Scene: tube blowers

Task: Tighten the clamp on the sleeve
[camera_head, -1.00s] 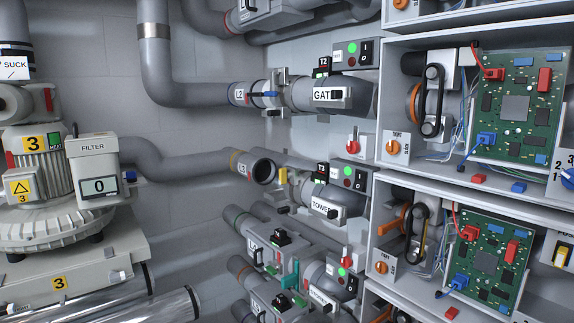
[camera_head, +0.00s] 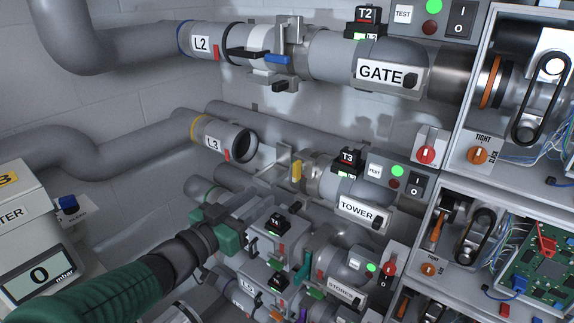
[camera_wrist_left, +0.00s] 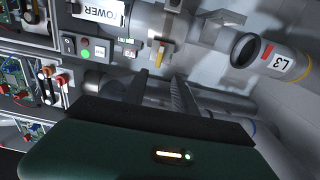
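In the head view, a pale sleeve (camera_head: 262,38) sits between the L2 pipe (camera_head: 200,42) and the GATE valve, with a blue clamp lever (camera_head: 277,64) beneath it. The L3 pipe (camera_head: 225,140) has an open end, apart from the TOWER valve (camera_head: 345,185) and its yellow clamp lever (camera_head: 297,171). My left gripper (camera_head: 218,222) is over the lower pipes, left of and below the TOWER valve. In the left wrist view, its dark fingers (camera_wrist_left: 160,92) are spread with nothing between them; the yellow lever (camera_wrist_left: 160,57) is beyond. My right gripper is not in view.
Lower valves (camera_head: 275,235) crowd close to my left gripper. Control cabinets (camera_head: 470,190) with orange knobs stand at the right. A pressure meter (camera_head: 38,275) reading 0 is at the lower left. The grey wall (camera_head: 110,100) is behind the pipes.

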